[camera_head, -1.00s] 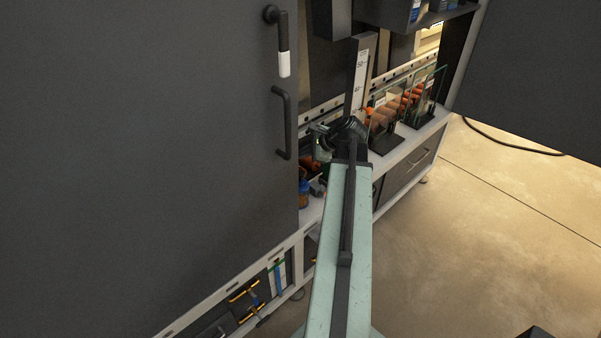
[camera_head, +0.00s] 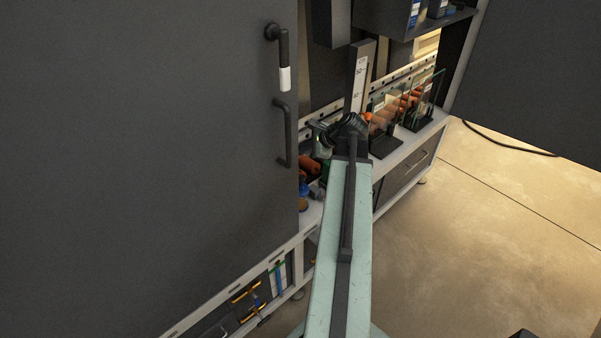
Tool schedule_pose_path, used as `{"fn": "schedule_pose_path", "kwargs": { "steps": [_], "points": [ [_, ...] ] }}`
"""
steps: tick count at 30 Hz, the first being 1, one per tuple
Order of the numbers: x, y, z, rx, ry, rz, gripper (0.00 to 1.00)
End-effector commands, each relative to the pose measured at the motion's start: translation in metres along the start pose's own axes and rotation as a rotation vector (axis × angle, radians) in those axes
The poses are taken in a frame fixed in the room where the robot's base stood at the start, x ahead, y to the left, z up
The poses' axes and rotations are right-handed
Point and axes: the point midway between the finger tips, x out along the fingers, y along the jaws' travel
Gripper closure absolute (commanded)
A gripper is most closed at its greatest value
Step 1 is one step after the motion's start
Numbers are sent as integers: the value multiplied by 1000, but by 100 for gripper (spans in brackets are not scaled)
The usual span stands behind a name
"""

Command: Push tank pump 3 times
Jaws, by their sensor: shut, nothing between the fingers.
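My gripper (camera_head: 314,126) is small and partly hidden at the far end of my pale green arm, turned to the left behind the black wrist. It is shut, with nothing seen in it. It is over the bench, close to the edge of the big dark door. A grey upright column with a printed scale (camera_head: 357,78) stands just behind the wrist. A dark block (camera_head: 331,24) hangs above and left of it. I cannot tell which part is the tank pump; it may be hidden by my arm or the door.
The dark door (camera_head: 150,150) with handles (camera_head: 283,135) fills the left. Orange cylinders (camera_head: 309,165) and a blue item (camera_head: 305,188) lie on the bench beside its edge. Glass panels (camera_head: 415,103) with more orange parts stand to the right.

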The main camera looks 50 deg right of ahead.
Motion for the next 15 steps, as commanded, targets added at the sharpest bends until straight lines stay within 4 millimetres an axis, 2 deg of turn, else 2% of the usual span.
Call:
{"fn": "schedule_pose_path", "kwargs": {
  "steps": [8, 15],
  "points": [
    [4, 3, -3, 0, 0, 0, 100],
    [21, 16, -16, 0, 0, 0, 100]
  ]
}}
